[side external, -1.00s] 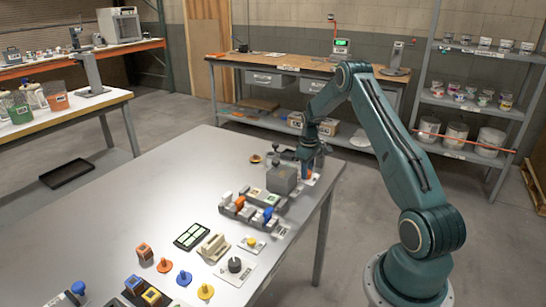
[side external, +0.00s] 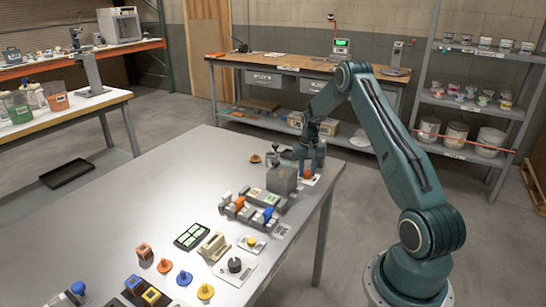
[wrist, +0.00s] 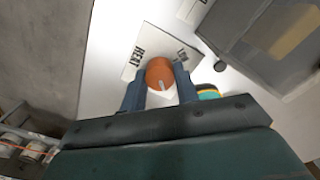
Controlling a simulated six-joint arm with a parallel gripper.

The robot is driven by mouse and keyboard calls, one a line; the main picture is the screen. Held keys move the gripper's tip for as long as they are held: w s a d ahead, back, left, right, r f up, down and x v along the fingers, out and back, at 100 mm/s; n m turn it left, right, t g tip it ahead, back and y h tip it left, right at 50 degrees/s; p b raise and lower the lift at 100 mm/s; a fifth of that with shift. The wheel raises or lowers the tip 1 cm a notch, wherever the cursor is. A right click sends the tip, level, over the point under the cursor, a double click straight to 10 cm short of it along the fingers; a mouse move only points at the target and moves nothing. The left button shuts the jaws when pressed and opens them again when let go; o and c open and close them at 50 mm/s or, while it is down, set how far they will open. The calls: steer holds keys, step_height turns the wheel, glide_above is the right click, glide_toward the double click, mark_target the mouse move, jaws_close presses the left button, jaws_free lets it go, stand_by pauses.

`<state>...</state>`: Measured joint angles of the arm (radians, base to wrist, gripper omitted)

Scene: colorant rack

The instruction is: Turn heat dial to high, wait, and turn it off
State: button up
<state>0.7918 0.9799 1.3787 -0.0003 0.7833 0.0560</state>
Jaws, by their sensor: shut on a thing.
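The heat dial (wrist: 160,73) is an orange-brown round knob with a pale pointer mark, on a white plate (wrist: 146,48) lettered HEAT, in the wrist view. My gripper (wrist: 160,82) is shut on the dial, one finger at each side. In the side external view my gripper (side external: 308,168) is at the far right end of the table, and a bit of the orange dial (side external: 307,174) shows below it. The dial's exact setting cannot be read, as part of the plate's lettering is hidden.
A grey box (side external: 282,180) stands close to the left of my gripper; it is at upper right in the wrist view (wrist: 262,35). A yellow and teal round thing (wrist: 208,91) is beside the right finger. Racks, knobs and blocks fill the table's front.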

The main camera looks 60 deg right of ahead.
mark_target(307, 171)
steer(key=shift+m, duration=1.5)
steer(key=o, duration=1)
step_height(307, 171, up, 14)
steer(key=shift+f, duration=0.1)
